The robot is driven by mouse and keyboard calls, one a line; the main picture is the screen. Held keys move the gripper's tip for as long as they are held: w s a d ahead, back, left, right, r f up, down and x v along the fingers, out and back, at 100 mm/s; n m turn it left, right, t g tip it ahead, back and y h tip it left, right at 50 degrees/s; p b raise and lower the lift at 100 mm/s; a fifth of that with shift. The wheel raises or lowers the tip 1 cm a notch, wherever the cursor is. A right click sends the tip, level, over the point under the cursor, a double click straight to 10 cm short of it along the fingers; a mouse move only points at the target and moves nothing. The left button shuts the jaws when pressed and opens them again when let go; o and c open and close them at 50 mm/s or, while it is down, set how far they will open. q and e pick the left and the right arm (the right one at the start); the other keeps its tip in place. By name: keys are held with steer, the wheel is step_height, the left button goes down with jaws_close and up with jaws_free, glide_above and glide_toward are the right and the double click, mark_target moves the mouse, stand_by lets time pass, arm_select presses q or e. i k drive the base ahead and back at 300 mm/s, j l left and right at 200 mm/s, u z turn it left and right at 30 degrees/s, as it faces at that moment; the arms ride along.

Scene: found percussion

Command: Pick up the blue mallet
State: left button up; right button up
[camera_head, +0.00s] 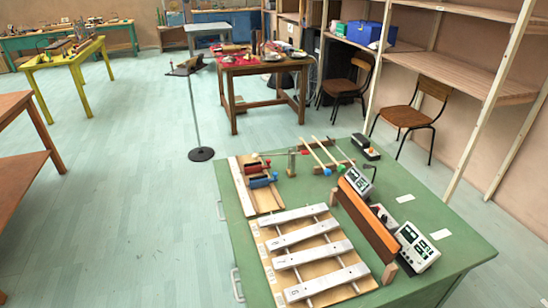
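A mallet with a small blue head (327,172) lies at the far side of the green table (430,207). Its pale wooden stick runs up and left from the head. Neither of my grippers is in view, and nothing is seen holding the mallet.
Metal bars on a wooden frame (315,254) fill the near table. A wooden rack with red and blue cylinders (263,182) stands left of the mallets. A long brown block (368,222) and grey devices (417,247) stand at the right.

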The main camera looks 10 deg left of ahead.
mark_target(313, 154)
steer(key=u, duration=0.45)
steer(key=j+u, duration=0.45)
steer(key=i+j+u, duration=0.1)
steer(key=j+u, duration=0.35)
steer(key=i+j+z, duration=0.15)
steer(key=i+j, duration=0.65)
steer(key=i+z, duration=0.2)
steer(key=i, duration=0.8)
steer(key=i+j+z, duration=0.2)
steer(key=i, duration=0.8)
steer(key=i+z, duration=0.25)
steer(key=i, duration=0.35)
steer(key=i+j+z, duration=0.2)
steer(key=i, duration=0.35)
steer(key=i+j+z, duration=0.1)
steer(key=i+z, duration=0.15)
steer(key=i, duration=0.3)
steer(key=i+l+z, duration=0.1)
steer(key=z, duration=0.35)
steer(key=i+z, duration=0.4)
steer(key=z, duration=0.45)
steer(key=i+j+z, duration=0.15)
steer(key=z, duration=0.25)
steer(key=i+j+z, duration=0.2)
steer(key=z, duration=0.25)
steer(key=i, duration=0.05)
